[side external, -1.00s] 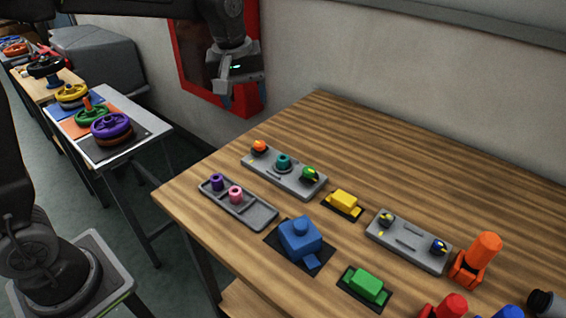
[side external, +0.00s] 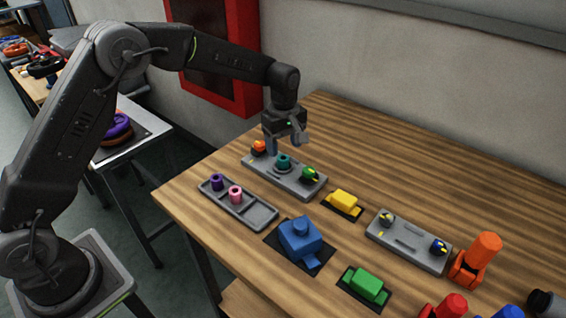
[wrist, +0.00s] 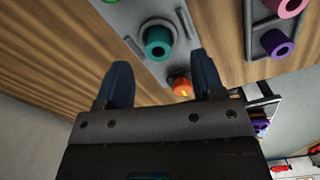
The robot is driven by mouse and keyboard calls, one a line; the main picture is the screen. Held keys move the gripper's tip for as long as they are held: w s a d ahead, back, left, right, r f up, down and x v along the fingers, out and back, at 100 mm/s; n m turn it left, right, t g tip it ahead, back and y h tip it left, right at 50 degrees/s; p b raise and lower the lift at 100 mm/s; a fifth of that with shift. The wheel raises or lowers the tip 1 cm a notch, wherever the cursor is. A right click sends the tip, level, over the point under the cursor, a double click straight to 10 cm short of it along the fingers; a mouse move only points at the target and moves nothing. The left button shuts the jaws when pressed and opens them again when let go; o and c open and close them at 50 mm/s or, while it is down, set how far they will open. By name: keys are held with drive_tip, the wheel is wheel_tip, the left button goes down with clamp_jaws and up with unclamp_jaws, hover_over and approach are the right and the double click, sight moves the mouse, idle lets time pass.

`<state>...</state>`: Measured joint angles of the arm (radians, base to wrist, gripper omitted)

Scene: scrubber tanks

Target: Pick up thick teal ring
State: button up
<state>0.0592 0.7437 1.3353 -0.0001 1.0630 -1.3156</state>
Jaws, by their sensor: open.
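The thick teal ring (side external: 283,161) sits upright at the middle of a grey panel (side external: 309,191), between an orange knob (side external: 259,146) and a green knob (side external: 310,174). In the wrist view the teal ring (wrist: 158,42) shows its open bore and stands on a round grey base. My gripper (side external: 286,146) is open and empty, a little above the panel and close over the teal ring. In the wrist view the two fingers (wrist: 160,82) are spread apart, with the ring beyond their tips and roughly between them.
A grey tray (side external: 262,215) beside the panel holds a purple ring (side external: 217,182) and a pink ring (side external: 236,194). A yellow block (side external: 343,199), a blue block (side external: 300,240) and a second grey panel (side external: 408,241) stand nearby. The table's back is clear.

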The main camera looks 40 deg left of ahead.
sight(284, 158)
drive_tip(key=shift+w+a+f, duration=0.1)
drive_tip(key=shift+f, duration=0.9)
drive_tip(key=shift+w+a+f, duration=0.1)
drive_tip(key=shift+w+f, duration=0.05)
drive_tip(key=shift+f, duration=0.9)
drive_tip(key=shift+w+a+f, duration=0.1)
drive_tip(key=shift+f, duration=0.9)
drive_tip(key=c, duration=1.1)
drive_tip(key=shift+r, duration=0.15)
drive_tip(key=shift+c, duration=0.2)
drive_tip(key=shift+r, duration=0.6)
wheel_tip(284, 158, up, 3)
drive_tip(key=shift+f, duration=0.1)
drive_tip(key=s+a+r, duration=0.4)
drive_tip(key=a+r, duration=0.3)
drive_tip(key=a, duration=0.3)
drive_tip(key=shift+s+a, duration=0.3)
drive_tip(key=shift+a, duration=0.1)
